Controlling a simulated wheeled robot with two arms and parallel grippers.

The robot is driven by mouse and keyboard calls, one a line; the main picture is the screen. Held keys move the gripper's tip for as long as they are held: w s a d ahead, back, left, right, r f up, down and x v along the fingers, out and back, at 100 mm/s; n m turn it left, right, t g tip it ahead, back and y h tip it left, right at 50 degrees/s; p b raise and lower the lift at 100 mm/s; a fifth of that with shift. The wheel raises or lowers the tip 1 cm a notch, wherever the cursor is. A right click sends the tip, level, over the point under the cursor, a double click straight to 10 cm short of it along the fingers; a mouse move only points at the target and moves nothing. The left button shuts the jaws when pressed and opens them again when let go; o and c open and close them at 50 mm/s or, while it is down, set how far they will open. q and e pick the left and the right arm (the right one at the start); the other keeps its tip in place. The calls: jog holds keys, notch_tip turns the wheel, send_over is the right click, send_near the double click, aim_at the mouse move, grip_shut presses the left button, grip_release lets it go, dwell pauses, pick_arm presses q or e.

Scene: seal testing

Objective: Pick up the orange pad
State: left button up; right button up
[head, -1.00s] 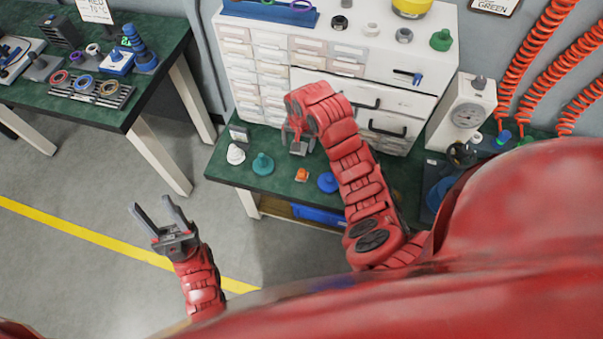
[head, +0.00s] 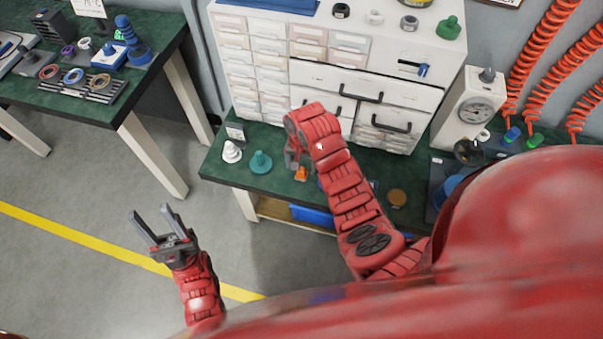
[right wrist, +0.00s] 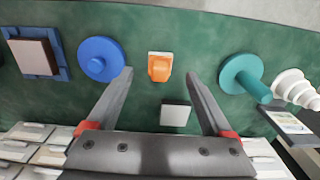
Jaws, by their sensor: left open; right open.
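My right gripper (right wrist: 160,80) is open and empty above the bench, with the pad apart from both fingers. In the head view the right gripper (head: 292,160) is partly hidden by its own wrist. My left gripper (head: 150,220) is open and empty over the floor.
A blue round pad (right wrist: 101,59) and a teal suction cup (right wrist: 241,76) flank the orange pad. A white ribbed cup (right wrist: 294,88) stands beyond the teal one. A small grey-white square (right wrist: 175,115) lies near the fingers. The drawer cabinet (head: 270,75) stands behind.

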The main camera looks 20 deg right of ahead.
aim_at(302, 169)
jog(key=f, duration=0.3)
jog(key=shift+w+d+f+p, duration=0.2)
jog(key=shift+w+f+p, duration=0.05)
jog(key=shift+p, duration=0.15)
jog(key=shift+f, duration=0.75)
grip_shut()
jog(key=shift+r, duration=0.15)
